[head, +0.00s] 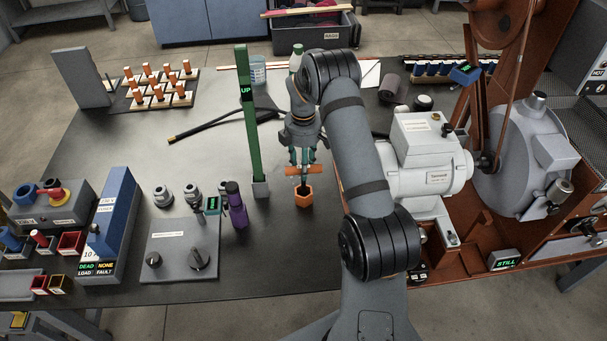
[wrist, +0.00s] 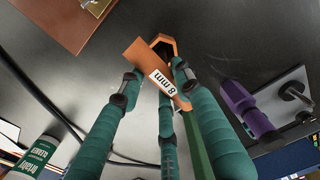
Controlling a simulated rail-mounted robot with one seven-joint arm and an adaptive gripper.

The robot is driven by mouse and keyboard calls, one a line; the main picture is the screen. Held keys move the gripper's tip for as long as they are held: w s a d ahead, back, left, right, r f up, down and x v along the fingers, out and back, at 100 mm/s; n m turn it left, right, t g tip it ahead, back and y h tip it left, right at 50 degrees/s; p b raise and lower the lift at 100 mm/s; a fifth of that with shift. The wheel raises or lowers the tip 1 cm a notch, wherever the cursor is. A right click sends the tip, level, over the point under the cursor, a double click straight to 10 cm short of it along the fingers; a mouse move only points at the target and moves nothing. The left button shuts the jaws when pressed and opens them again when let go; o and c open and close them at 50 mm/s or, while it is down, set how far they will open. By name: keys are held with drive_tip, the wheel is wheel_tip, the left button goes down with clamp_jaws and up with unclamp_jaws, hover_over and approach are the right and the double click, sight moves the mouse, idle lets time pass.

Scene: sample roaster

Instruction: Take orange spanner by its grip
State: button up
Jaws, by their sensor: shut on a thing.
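The orange spanner's grip, a flat bar marked "8 mm" (wrist: 150,68), lies across between my teal padded fingers in the wrist view. In the head view the orange bar (head: 292,170) shows at my fingertips. My gripper (head: 304,168) is shut on this bar. Below the bar an orange six-sided holder (head: 303,197) stands on the dark table, and it also shows past the bar in the wrist view (wrist: 171,41). The spanner's lower part is hidden, so I cannot tell how far it sits in the holder.
A green post marked "UP" (head: 250,140) stands close left of my gripper. A purple bottle-like object (head: 236,207) is left of it. The grey motor (head: 425,165) stands right, past my arm. Black cable (head: 215,130) lies behind. The table's left middle is clear.

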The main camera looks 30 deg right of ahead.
clamp_jaws()
drive_tip(key=shift+r, duration=0.1)
